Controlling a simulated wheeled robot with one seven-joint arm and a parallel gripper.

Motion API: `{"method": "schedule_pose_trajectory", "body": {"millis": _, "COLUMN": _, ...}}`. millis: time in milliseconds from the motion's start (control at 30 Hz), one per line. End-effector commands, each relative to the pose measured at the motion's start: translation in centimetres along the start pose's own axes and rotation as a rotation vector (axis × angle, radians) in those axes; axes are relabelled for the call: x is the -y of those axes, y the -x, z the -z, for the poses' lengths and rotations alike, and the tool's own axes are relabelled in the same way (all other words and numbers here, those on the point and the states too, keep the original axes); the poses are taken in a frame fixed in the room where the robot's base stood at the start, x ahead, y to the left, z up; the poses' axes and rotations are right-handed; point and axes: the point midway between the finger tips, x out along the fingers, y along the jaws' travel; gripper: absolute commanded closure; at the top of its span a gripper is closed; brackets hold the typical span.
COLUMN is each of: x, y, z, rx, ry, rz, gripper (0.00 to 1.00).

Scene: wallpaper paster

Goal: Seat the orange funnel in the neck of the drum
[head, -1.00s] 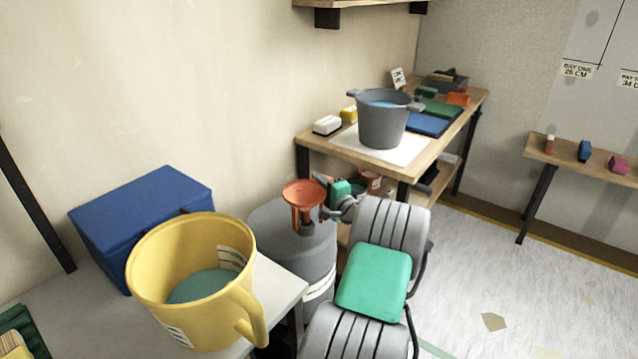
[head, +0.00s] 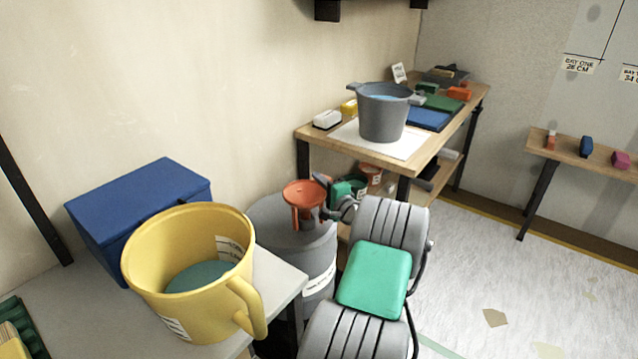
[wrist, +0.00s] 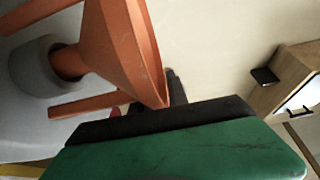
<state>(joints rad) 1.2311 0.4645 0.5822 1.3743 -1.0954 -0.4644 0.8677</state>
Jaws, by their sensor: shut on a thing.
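The orange funnel (head: 303,192) is upright over the top of the grey drum (head: 318,250). Its wide cone and side legs show in the wrist view (wrist: 125,50). The drum's grey neck (wrist: 30,75) surrounds the lower end of the funnel's spout there. How deep the spout sits is hidden. My gripper (head: 326,190) is shut on the funnel's rim at its right side. A green finger with a dark pad fills the lower part of the wrist view.
A yellow jug (head: 190,260) and a blue box (head: 140,215) stand on the grey table at left. A wooden bench (head: 345,150) behind the drum carries a grey pot (head: 383,115). The floor at right is mostly clear.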

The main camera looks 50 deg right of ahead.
Motion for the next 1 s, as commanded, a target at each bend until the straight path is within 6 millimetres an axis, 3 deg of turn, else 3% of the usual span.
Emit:
{"method": "schedule_pose_trajectory", "body": {"millis": 467, "x": -1.3, "y": 0.0, "z": 0.1, "rx": 0.000, "ry": 0.000, "rz": 0.001, "gripper": 1.00}}
{"method": "schedule_pose_trajectory", "body": {"millis": 500, "x": -1.2, "y": 0.0, "z": 0.1, "rx": 0.000, "ry": 0.000, "rz": 0.001, "gripper": 0.80}}
{"method": "schedule_pose_trajectory", "body": {"millis": 800, "x": -1.2, "y": 0.0, "z": 0.0, "rx": 0.000, "ry": 0.000, "rz": 0.000, "gripper": 0.55}}
{"method": "schedule_pose_trajectory", "body": {"millis": 1000, "x": -1.2, "y": 0.0, "z": 0.0, "rx": 0.000, "ry": 0.000, "rz": 0.000, "gripper": 0.55}}
